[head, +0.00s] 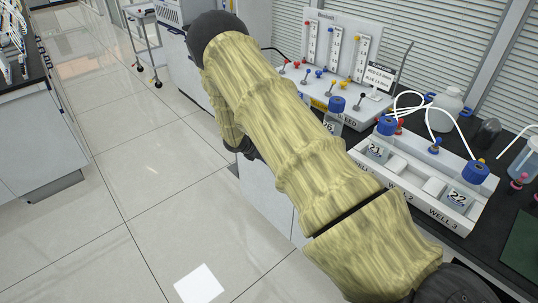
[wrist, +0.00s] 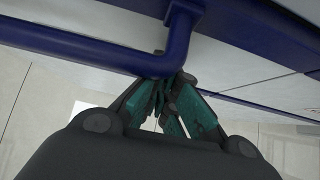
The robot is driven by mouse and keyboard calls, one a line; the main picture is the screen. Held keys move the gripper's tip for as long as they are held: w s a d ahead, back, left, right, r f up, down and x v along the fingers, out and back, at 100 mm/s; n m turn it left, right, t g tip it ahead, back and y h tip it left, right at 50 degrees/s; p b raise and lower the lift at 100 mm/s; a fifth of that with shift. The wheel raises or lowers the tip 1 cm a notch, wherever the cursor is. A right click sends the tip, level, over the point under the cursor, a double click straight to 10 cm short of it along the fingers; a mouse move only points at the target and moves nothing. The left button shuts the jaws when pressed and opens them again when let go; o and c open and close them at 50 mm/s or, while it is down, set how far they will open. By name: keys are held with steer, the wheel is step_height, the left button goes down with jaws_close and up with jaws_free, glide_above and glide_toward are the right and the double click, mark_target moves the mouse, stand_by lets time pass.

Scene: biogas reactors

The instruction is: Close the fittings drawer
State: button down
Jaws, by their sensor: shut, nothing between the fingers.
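My gripper (wrist: 162,90) shows in the wrist view with its green fingers drawn together and nothing between them. Its tips are right at a blue bar handle (wrist: 75,45), just below the bend where the bar turns up to its mount. I cannot tell whether they touch. Beyond the bar is a white panel with blue edging (wrist: 255,65), which looks like part of the fittings drawer; how far the drawer stands out is not clear. In the head view my sleeved arm hides the gripper, and I cannot make out the drawer there.
In the head view a black bench (head: 487,247) runs along the right, holding a white well rack (head: 416,166), a valve panel (head: 345,104), a bottle (head: 446,108) and white tubes. A trolley (head: 144,50) stands at the back. The tiled floor (head: 130,190) left of the bench is clear.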

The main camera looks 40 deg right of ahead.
steer(key=a+f+b+v, duration=0.1)
steer(key=a+f+v, duration=0.1)
steer(key=v, duration=1)
steer(key=shift+r, duration=0.2)
steer(key=shift+s+a, duration=0.1)
steer(key=shift+a, duration=0.05)
steer(key=s+a+f+m+g+y, duration=0.1)
steer(key=s+a+f+m+y, duration=0.1)
steer(key=s+a+f, duration=0.35)
steer(key=s+a+f+m+y, duration=0.3)
steer(key=s+f, duration=0.4)
steer(key=s, duration=0.2)
steer(key=s+a+f+m+g+y, duration=0.1)
steer(key=s+a+f+m+y, duration=0.1)
steer(key=s+a+f, duration=0.35)
steer(key=s+a+f+m, duration=0.1)
steer(key=s+m, duration=0.3)
steer(key=s, duration=0.5)
steer(key=s+a+m+t+y, duration=0.1)
steer(key=s+a+m, duration=0.3)
steer(key=s, duration=0.5)
steer(key=s+a+f+m+y, duration=0.1)
steer(key=s+m, duration=0.3)
steer(key=s, duration=0.5)
steer(key=shift+a+f, duration=0.3)
steer(key=shift+a, duration=0.5)
